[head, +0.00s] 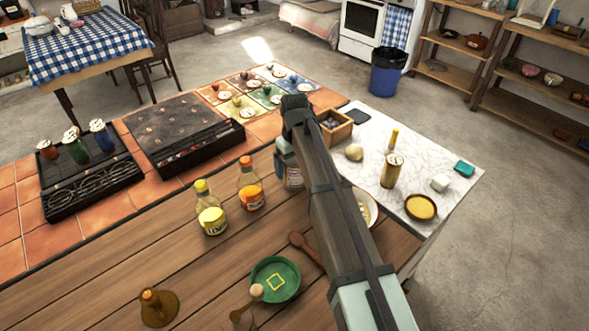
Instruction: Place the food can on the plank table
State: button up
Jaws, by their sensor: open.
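The plank table (130,260) is the brown board surface in the foreground. My arm crosses from the lower right, and its end bends down near the table's far edge. My gripper (288,168) is partly hidden behind my arm there; its jaws are open. A grey-blue, labelled cylinder (294,178), which looks like the food can, shows at the gripper, upright and partly covered by it. I cannot tell whether the jaws touch it or whether it rests on the planks.
Two sauce bottles (210,208) (250,184), a green dish (275,279), a wooden spoon (306,248) and a brown stand (158,307) are on the planks. Black stoves (180,132) lie beyond. The planks at left are clear.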

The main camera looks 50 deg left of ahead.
notch_tip(320, 180, up, 10)
jog(key=shift+f, duration=0.1)
